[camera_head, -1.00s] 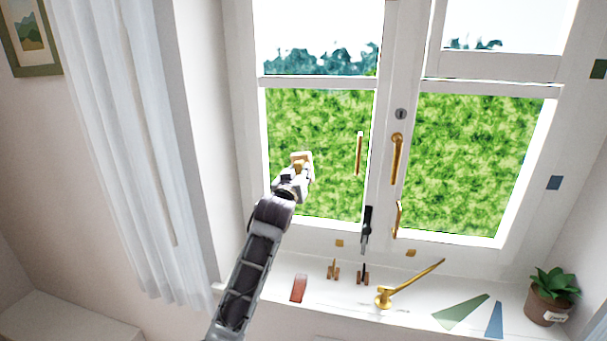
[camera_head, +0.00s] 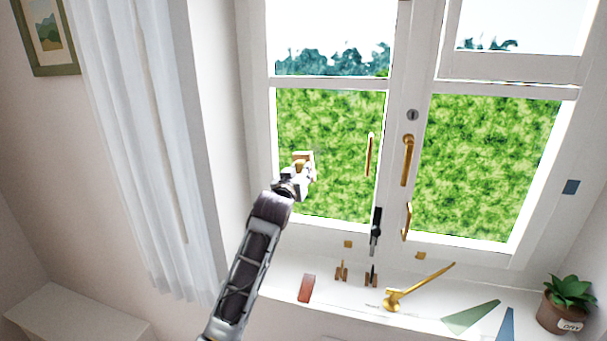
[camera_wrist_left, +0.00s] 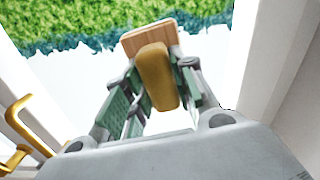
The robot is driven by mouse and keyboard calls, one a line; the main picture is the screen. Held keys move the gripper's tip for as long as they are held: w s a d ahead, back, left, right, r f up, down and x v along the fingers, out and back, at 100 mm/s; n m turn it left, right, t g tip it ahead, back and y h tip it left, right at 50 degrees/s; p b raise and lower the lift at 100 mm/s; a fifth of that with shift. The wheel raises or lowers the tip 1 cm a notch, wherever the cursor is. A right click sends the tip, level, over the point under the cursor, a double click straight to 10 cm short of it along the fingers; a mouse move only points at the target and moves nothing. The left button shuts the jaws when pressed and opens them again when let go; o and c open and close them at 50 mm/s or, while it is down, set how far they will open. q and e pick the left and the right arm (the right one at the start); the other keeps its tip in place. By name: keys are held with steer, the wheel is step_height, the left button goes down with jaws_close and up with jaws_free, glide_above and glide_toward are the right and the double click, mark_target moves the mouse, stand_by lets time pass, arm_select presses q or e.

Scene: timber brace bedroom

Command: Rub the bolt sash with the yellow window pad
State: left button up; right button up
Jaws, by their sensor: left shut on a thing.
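My left gripper (camera_head: 301,170) is shut on the yellow window pad (camera_head: 302,157), in front of the left window sash. In the left wrist view the pad's yellow part (camera_wrist_left: 156,76) sits between the green-lined fingers, with a flat light-wood block (camera_wrist_left: 149,37) at its far end. The left sash (camera_head: 330,82) has a white frame, a brass handle and a black bolt (camera_head: 376,226) near its lower right corner; I take it as the bolt sash. I cannot tell whether the pad touches the glass. My right gripper is not in view.
The sill holds a red block (camera_head: 306,288), small brass-coloured hooks, a brass lever (camera_head: 415,289), green and blue flat pieces and a potted plant (camera_head: 566,304) at the right. A white curtain (camera_head: 135,150) hangs at the left. Brass handles (camera_head: 408,160) project near the middle.

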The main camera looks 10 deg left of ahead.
mark_target(295, 160)
arm_select(q)
steer(key=shift+a, duration=1.45)
steer(key=shift+r, duration=1.3)
steer(key=shift+d, duration=0.1)
steer(key=shift+d+f, duration=0.1)
steer(key=shift+d, duration=1.65)
steer(key=shift+s+d, duration=0.1)
steer(key=shift+d, duration=1.6)
